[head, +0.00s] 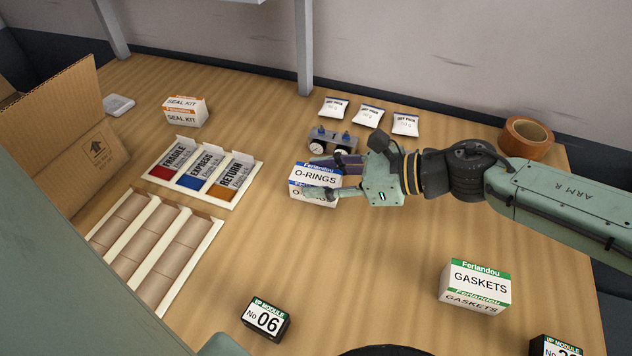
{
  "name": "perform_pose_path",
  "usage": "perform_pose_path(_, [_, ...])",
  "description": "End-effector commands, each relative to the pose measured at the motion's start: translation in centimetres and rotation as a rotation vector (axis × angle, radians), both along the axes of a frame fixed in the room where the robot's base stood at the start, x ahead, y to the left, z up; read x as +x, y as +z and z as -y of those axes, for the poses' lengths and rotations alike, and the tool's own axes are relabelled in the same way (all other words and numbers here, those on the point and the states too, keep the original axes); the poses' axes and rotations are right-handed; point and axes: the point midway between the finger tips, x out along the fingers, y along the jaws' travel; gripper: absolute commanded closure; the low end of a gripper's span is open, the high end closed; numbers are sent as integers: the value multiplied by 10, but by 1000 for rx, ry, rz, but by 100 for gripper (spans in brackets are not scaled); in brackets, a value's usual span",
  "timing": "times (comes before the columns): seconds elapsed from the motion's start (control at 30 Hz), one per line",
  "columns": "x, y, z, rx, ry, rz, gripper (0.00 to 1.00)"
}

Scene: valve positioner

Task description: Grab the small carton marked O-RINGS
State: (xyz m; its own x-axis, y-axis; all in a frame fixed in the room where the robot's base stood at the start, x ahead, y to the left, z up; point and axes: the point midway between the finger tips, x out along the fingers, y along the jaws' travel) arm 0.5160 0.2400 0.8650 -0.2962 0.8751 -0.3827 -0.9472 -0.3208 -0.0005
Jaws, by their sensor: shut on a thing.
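The small white carton marked O-RINGS (316,177), with blue bands, is near the middle of the table. My gripper (328,176) reaches in from the right and is shut on this carton, one finger on its far side and one across its near face. The near finger covers part of the lettering on the front. I cannot tell whether the carton rests on the table or is slightly raised.
A grey valve positioner (333,141) stands just behind the carton. A SEAL KIT carton (185,111), label tray (233,201) and open cardboard box (92,166) are left. A GASKETS carton (474,288) is front right, a tape roll (526,137) back right.

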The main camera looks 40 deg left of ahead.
Motion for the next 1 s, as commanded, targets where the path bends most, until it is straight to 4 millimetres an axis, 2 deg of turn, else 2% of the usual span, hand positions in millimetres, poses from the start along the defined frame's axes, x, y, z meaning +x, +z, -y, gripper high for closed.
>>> perform_pose_path(0.23, [0, 0, 0, 0, 0, 0, 93])
perform_pose_path(0.57, [0, 2, 0, 1, 0, 1, 93])
perform_pose_path(0.77, [1, 18, 0, 1, -2, 3, 93])
perform_pose_path(0.87, [1, 35, 0, 2, -1, 5, 93])
perform_pose_path(1.0, [-18, 35, 28, 3, -6, 0, 93])
